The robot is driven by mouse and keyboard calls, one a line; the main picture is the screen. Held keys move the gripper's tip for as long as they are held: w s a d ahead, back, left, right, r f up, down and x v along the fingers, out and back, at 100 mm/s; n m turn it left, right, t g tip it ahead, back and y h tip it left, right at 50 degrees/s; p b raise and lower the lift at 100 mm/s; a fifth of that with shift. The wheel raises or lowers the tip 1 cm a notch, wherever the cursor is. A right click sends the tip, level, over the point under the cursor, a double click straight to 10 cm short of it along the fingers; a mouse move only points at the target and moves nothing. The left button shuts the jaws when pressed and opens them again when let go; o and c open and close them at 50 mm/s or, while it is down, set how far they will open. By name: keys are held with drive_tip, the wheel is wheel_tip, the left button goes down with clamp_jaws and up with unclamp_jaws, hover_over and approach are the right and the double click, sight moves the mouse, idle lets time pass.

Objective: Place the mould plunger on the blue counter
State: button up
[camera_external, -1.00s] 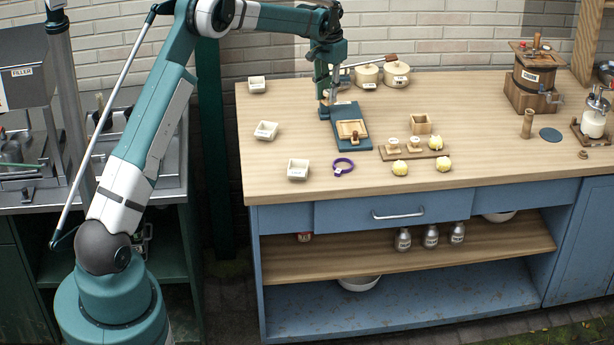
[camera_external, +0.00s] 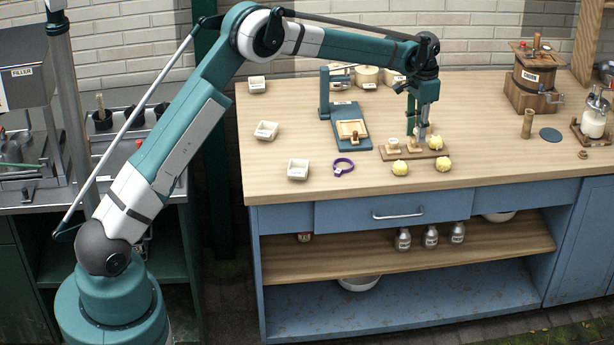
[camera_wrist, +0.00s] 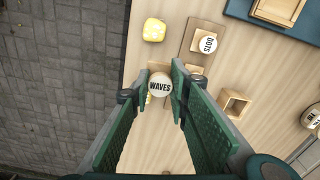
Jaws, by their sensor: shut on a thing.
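My gripper (camera_external: 418,139) is at the small wooden board (camera_external: 437,154) on the counter, pointing down. In the wrist view its fingers (camera_wrist: 158,87) are shut on a round-topped piece labelled WAVES (camera_wrist: 160,80), a mould plunger. Whether the plunger still touches the board cannot be told. A second plunger, labelled DOTS (camera_wrist: 207,45), stands on the board beside it; it also shows in the external view (camera_external: 393,143). The blue counter (camera_external: 490,145) has a pale wooden top over blue drawers. The small open wooden box (camera_wrist: 235,103) is mostly hidden behind my gripper in the external view.
Yellow lumps (camera_external: 444,163) lie around the board. A blue press stand (camera_external: 350,125) and a purple ring (camera_external: 343,166) are to its left. White dishes (camera_external: 298,169) line the left side.

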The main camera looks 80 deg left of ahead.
drive_tip(key=shift+w+d, duration=0.85)
drive_tip(key=shift+d, duration=0.3)
drive_tip(key=shift+f, duration=0.1)
hover_over(421, 171)
drive_tip(key=shift+d+f, duration=0.1)
drive_tip(key=shift+f, duration=2.95)
drive_tip(key=shift+f, duration=1.9)
drive_tip(key=shift+f, duration=0.15)
drive_tip(key=o, duration=0.8)
